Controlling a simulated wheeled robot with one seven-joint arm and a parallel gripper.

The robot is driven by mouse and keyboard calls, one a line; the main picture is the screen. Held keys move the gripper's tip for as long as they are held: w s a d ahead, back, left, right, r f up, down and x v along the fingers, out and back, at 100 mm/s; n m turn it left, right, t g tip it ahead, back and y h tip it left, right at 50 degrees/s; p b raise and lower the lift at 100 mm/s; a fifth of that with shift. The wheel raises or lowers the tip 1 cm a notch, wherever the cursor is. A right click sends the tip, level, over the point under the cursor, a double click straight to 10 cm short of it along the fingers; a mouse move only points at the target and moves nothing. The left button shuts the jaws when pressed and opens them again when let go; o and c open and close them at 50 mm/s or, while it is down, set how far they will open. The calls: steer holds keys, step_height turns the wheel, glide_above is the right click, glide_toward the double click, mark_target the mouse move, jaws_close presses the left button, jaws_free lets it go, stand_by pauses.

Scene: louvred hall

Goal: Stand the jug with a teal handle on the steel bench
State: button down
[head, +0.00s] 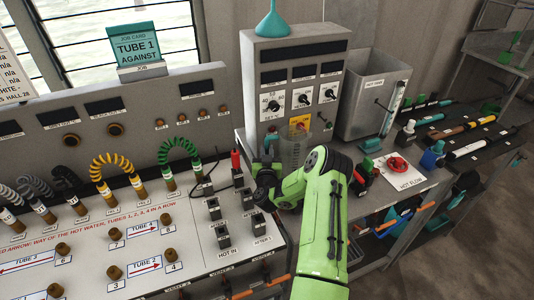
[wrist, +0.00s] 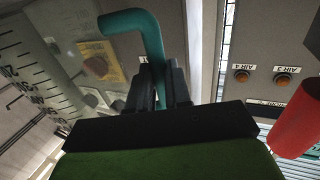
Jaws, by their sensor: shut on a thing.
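The jug (head: 297,150) is a clear vessel, seen in the head view in front of the grey control box, partly hidden by my arm. Its teal handle (head: 271,142) is on its left side. My gripper (head: 268,166) is at the handle; in the wrist view the dark fingers (wrist: 160,88) are shut on the bent teal handle (wrist: 135,22). The clear body lies to the left there, with the panel showing through. I cannot tell whether the jug's base touches anything. A grey bench top (head: 386,205) lies right of my arm.
A grey bin (head: 371,97) stands behind that bench top, which holds a red round knob (head: 397,164) and small coloured parts. A teal funnel (head: 272,22) tops the control box (head: 291,65). The tube panel (head: 110,245) with coiled hoses fills the left. Tools lie at far right.

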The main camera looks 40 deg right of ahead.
steer(key=shift+f, duration=0.45)
steer(key=c, duration=1.1)
jaws_free()
steer(key=shift+f, duration=0.15)
steer(key=shift+r, duration=0.25)
steer(key=shift+r+p, duration=0.4)
steer(key=shift+r, duration=0.15)
steer(key=b+v, duration=0.2)
steer(key=v, duration=0.5)
steer(key=shift+s+a+f+b, duration=0.1)
steer(key=shift+s+a+b, duration=0.1)
steer(key=shift+b, duration=0.2)
